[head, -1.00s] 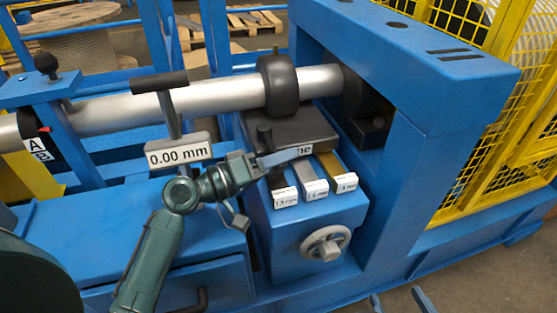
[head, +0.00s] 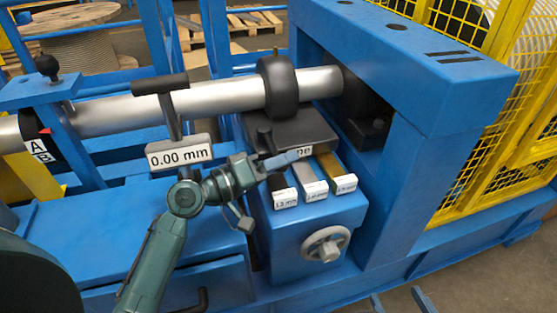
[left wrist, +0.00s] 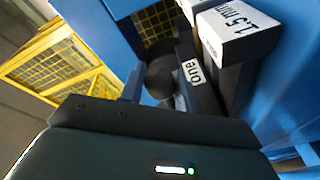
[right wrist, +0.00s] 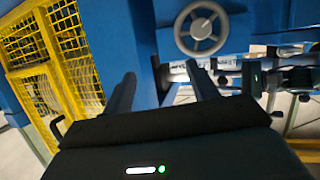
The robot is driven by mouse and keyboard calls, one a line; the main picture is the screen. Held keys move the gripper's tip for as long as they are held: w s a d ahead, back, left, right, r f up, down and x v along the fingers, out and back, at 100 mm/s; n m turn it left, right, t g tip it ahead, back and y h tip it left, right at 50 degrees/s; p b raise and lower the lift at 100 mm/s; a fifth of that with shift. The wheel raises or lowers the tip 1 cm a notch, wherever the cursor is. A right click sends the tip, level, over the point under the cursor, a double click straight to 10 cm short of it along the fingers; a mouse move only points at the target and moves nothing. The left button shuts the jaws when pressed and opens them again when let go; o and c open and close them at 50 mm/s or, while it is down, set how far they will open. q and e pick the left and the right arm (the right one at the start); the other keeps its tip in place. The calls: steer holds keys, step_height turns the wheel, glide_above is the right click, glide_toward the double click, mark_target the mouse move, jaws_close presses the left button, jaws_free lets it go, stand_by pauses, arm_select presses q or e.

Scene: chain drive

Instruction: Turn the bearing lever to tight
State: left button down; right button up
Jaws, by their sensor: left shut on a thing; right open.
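The bearing lever seems to be the small black knobbed lever (head: 265,136) at the left edge of the dark bearing block (head: 304,128), under the black ring around the shaft. My left gripper (head: 285,160) is at its foot, fingers closed on it. In the left wrist view a round black knob (left wrist: 160,82) shows between the fingers.
Below is a grey handwheel (head: 326,243). A 0.00 mm display (head: 180,154) with a black T-handle stands left. A blue frame (head: 425,115) and yellow mesh guard stand right.

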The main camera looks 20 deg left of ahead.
arm_select(q)
steer(key=n+t+y+p, duration=0.1)
steer(key=w+d+n+t+y+p, duration=0.1)
steer(key=shift+w+d+r+y+p, duration=0.15)
steer(key=shift+d+y+p, duration=0.15)
steer(key=shift+p, duration=0.1)
steer(key=shift+w+n+t+y, duration=0.2)
steer(key=shift+n+t+y, duration=0.1)
steer(key=shift+y, duration=0.1)
steer(key=shift+f, duration=0.2)
arm_select(e)
steer(key=shift+m+t, duration=0.3)
steer(key=shift+m, duration=0.5)
steer(key=r, duration=0.1)
steer(key=d+r, duration=0.1)
steer(key=s+r, duration=0.1)
steer(key=shift+d+r, duration=0.4)
arm_select(q)
steer(key=c, duration=1.1)
jaws_free()
steer(key=shift+o, duration=0.3)
arm_select(e)
steer(key=shift+a, duration=0.2)
